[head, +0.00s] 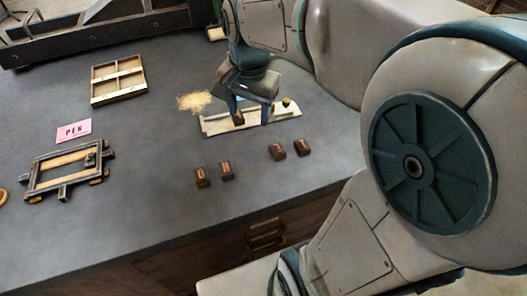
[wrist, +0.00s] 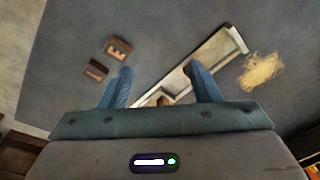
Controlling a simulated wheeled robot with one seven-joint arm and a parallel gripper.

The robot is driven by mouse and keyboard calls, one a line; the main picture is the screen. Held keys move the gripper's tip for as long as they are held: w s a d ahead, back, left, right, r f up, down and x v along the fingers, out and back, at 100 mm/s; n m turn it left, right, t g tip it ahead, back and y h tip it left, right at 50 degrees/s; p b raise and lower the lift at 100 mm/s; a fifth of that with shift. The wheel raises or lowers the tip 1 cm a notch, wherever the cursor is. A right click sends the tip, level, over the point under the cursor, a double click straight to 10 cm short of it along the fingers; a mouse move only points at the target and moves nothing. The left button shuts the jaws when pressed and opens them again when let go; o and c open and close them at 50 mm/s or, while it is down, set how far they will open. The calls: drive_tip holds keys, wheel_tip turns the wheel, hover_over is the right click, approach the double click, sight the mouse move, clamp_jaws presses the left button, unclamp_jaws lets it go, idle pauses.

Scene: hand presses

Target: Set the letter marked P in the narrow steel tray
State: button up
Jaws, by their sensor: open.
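The narrow steel tray (head: 278,117) is a long pale strip with a raised edge, lying at the middle of the bench; it also shows in the wrist view (wrist: 222,45). My gripper (head: 252,112) is over the tray, its two blue fingers apart. A small brown block (head: 238,118) stands at the tray beside one finger; in the wrist view a brown piece (wrist: 163,100) shows low between the fingers (wrist: 160,88), partly hidden by the gripper body. Several dark brown letter blocks (head: 226,170) lie on the bench in front, two (wrist: 118,48) in the wrist view. I cannot read which is P.
A pink card (head: 73,131) reading PEN stands behind a wooden and metal frame (head: 42,182) at left. A divided wooden box (head: 118,95) lies farther back. Pale shavings (head: 194,102) lie next to the tray. The bench between frame and blocks is clear.

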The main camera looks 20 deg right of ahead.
drive_tip(key=s+f+n, duration=0.1)
drive_tip(key=s+n, duration=0.1)
drive_tip(key=s, duration=0.1)
drive_tip(key=s+f+n, duration=0.2)
drive_tip(key=n, duration=0.1)
drive_tip(key=s+f+n+t, duration=0.1)
drive_tip(key=s+n, duration=0.1)
drive_tip(key=s, duration=0.1)
drive_tip(key=shift+s+f+n, duration=0.25)
drive_tip(key=shift+s+n, duration=0.05)
drive_tip(key=shift+s, duration=0.05)
drive_tip(key=shift+s+f+n, duration=0.3)
drive_tip(key=shift+s+n, duration=0.15)
drive_tip(key=shift+n, duration=0.05)
drive_tip(key=p+v, duration=0.2)
drive_tip(key=v, duration=0.1)
drive_tip(key=shift+w+r+p, duration=0.1)
drive_tip(key=shift+w+p, duration=0.2)
drive_tip(key=shift+p, duration=0.1)
drive_tip(key=shift+c, duration=0.4)
